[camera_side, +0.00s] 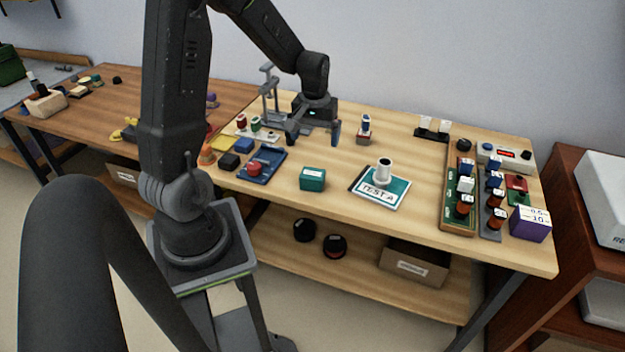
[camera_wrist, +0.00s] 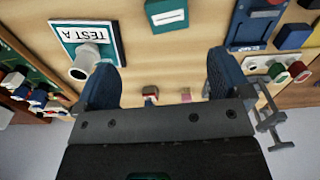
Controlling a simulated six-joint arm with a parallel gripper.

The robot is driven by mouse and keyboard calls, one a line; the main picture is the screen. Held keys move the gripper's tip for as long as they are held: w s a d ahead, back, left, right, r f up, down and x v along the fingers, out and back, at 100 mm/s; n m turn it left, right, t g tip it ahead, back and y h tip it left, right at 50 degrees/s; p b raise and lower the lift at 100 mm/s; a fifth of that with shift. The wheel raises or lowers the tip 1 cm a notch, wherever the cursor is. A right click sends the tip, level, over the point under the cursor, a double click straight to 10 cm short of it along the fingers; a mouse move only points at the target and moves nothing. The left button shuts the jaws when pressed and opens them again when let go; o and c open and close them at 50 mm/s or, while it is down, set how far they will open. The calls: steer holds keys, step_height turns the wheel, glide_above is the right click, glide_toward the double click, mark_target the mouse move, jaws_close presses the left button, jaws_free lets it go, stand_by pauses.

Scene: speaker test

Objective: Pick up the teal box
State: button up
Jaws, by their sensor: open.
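The teal box (camera_side: 312,178) stands on the wooden workbench, left of the "TEST A" board, with a pale label on its front. In the wrist view the teal box (camera_wrist: 167,15) shows at the top edge, partly cut off, beyond the fingertips. My gripper (camera_side: 314,132) is above the bench, behind the teal box in the side view and apart from it. In the wrist view my gripper (camera_wrist: 160,75) has its two blue-padded fingers spread wide, with nothing held between them.
The TEST A board (camera_side: 394,190) carries a white cylinder (camera_side: 383,169) right of the box. A blue tray (camera_side: 262,166) with a red part lies left. A small red-and-blue item (camera_side: 364,130) stands behind. Racks of small parts (camera_side: 459,198) fill the right. Bench in front of the box is clear.

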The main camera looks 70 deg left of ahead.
mark_target(313, 173)
steer(key=shift+n, duration=0.3)
steer(key=f, duration=0.5)
steer(key=a+f, duration=0.1)
steer(key=f, duration=0.9)
steer(key=shift+a+f, duration=0.3)
steer(key=shift+f, duration=0.05)
steer(key=shift+c, duration=0.3)
steer(key=c, duration=1)
steer(key=shift+o, duration=0.2)
steer(key=shift+r, duration=0.15)
